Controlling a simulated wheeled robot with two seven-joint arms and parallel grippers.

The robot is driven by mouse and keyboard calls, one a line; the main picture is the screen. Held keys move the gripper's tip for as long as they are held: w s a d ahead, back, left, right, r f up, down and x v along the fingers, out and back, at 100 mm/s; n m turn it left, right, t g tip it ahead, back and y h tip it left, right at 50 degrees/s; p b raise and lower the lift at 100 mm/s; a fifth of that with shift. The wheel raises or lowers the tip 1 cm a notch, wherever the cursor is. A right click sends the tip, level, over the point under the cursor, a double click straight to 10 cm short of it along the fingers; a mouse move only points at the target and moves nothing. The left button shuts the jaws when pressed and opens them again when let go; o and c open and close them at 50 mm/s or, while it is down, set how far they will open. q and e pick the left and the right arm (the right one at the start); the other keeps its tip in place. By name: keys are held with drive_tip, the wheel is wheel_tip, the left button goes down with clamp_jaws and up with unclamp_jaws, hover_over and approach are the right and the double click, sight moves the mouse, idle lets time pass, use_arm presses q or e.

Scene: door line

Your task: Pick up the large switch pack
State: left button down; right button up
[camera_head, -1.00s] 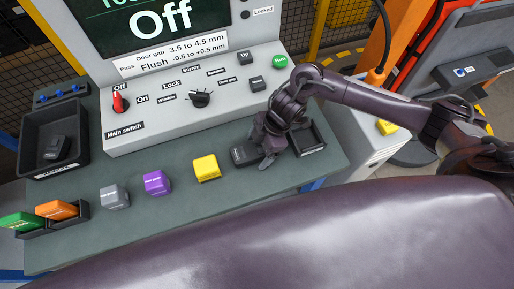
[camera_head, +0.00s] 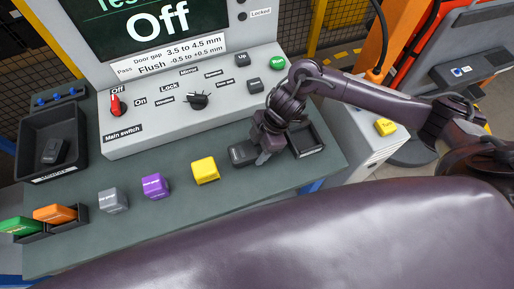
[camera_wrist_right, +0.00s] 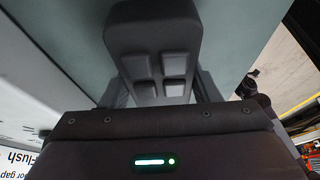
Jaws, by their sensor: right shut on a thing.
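The large switch pack (camera_head: 242,153) is a dark grey block on the grey-green bench top, right of the yellow block. In the right wrist view the pack (camera_wrist_right: 152,40) shows several raised square buttons and fills the space between the fingers. My right gripper (camera_head: 262,156) points down at the pack's right end and is shut on it. The gripper also shows in the right wrist view (camera_wrist_right: 160,98), with a finger on each side of the pack. The pack still appears to be at bench level; its underside is hidden. My left gripper is not in view.
Yellow (camera_head: 205,170), purple (camera_head: 155,186) and grey (camera_head: 113,200) blocks line the bench to the left. A black bin (camera_head: 53,142) holds a dark switch pack. The control panel (camera_head: 190,105) rises behind.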

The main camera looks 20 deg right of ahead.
sight(257, 146)
wheel_tip(257, 146, up, 10)
drive_tip(key=shift+w+f, duration=0.1)
drive_tip(key=shift+f, duration=0.1)
wheel_tip(257, 146, up, 9)
drive_tip(key=p, duration=0.1)
